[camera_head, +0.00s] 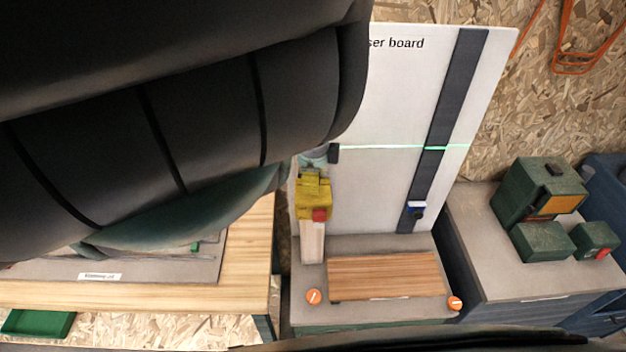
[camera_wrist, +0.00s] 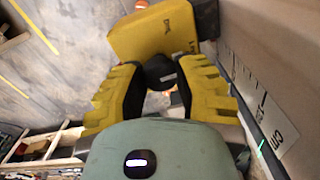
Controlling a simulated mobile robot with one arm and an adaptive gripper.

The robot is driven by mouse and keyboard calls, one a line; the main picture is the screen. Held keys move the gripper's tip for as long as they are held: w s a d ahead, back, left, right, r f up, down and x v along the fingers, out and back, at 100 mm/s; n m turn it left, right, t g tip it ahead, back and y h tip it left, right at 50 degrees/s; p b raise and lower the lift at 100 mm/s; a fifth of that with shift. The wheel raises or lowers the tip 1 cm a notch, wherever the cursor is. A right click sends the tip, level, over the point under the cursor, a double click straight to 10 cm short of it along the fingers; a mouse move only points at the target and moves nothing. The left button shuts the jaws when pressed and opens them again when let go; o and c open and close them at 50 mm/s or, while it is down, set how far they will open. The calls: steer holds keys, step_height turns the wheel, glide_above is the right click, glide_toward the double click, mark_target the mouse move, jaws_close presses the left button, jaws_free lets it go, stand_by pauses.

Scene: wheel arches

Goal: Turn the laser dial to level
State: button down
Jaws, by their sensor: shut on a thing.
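The yellow laser unit (camera_wrist: 155,33) fills the top middle of the wrist view. Its round black dial (camera_wrist: 160,71) sits between the two yellow fingers of my gripper (camera_wrist: 162,82), which is shut on it. In the head view a yellow shape with a red part (camera_head: 320,214) stands on a pale wooden post (camera_head: 312,243); laser and fingers are hard to tell apart there. A thin green laser line (camera_head: 380,147) runs nearly level across the white laser board (camera_head: 385,90) and over its dark strip (camera_head: 452,100). The dial's markings cannot be read.
A wooden plank (camera_head: 385,277) lies before the board between two orange discs (camera_head: 314,297). Green machines (camera_head: 540,190) stand on the right bench. A wooden bench (camera_head: 255,235) is at left. A white scale label (camera_wrist: 262,110) is close at right in the wrist view. My arm hides the upper left.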

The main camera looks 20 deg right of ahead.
steer(key=shift+m, duration=0.3)
steer(key=c, duration=0.6)
jaws_free()
step_height(320, 180, up, 5)
steer(key=shift+r, duration=1.2)
